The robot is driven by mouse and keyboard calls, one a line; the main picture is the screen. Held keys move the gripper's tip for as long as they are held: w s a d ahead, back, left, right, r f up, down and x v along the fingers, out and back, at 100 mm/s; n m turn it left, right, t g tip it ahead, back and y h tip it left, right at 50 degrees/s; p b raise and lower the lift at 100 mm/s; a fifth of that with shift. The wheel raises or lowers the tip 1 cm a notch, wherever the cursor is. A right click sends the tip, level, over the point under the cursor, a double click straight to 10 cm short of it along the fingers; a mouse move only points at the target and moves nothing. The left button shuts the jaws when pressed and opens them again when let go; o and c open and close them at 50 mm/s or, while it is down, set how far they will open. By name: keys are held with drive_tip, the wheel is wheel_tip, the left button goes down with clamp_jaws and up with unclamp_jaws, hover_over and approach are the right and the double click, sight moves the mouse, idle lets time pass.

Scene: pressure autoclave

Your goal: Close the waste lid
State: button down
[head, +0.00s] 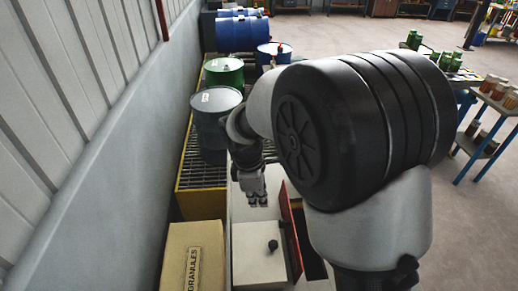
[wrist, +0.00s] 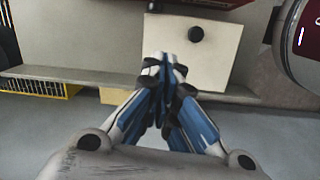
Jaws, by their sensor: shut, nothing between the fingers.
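A pale box stands in the lower middle of the head view, with a cream panel (head: 258,257) bearing a black knob (head: 273,245). A red panel (head: 291,232) stands steeply tilted along its right side, beside a dark opening (head: 315,268). I cannot tell for sure which panel is the waste lid. In the wrist view, the cream panel (wrist: 205,62) and knob (wrist: 196,34) lie beyond my gripper (wrist: 166,62), with dark red (wrist: 190,3) at the top edge. My gripper is shut and empty. Its fingertips overlap the cream panel in the picture; contact is not clear. It also shows in the head view (head: 258,202).
A cardboard granules box (head: 193,255) stands left of the pale box.

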sight(273, 228)
drive_tip(key=f+b, duration=0.1)
drive_tip(key=f, duration=0.4)
drive_tip(key=w+f+n+b, duration=0.1)
drive_tip(key=f, duration=0.4)
drive_tip(key=f+n+b, duration=0.1)
drive_tip(key=f+b, duration=0.1)
drive_tip(key=f, duration=0.3)
drive_tip(key=shift+w+f, duration=0.1)
drive_tip(key=shift+w, duration=0.1)
drive_tip(key=d, duration=0.3)
drive_tip(key=shift+w+d+b, duration=0.1)
drive_tip(key=shift+d+b, duration=0.05)
drive_tip(key=shift+b, duration=0.25)
drive_tip(key=shift+d, duration=0.25)
drive_tip(key=shift+d+r, duration=0.1)
drive_tip(key=shift+r, duration=0.1)
drive_tip(key=shift+d+r+y+p, duration=0.2)
drive_tip(key=shift+d+y+p, duration=0.1)
drive_tip(key=shift+p, duration=0.2)
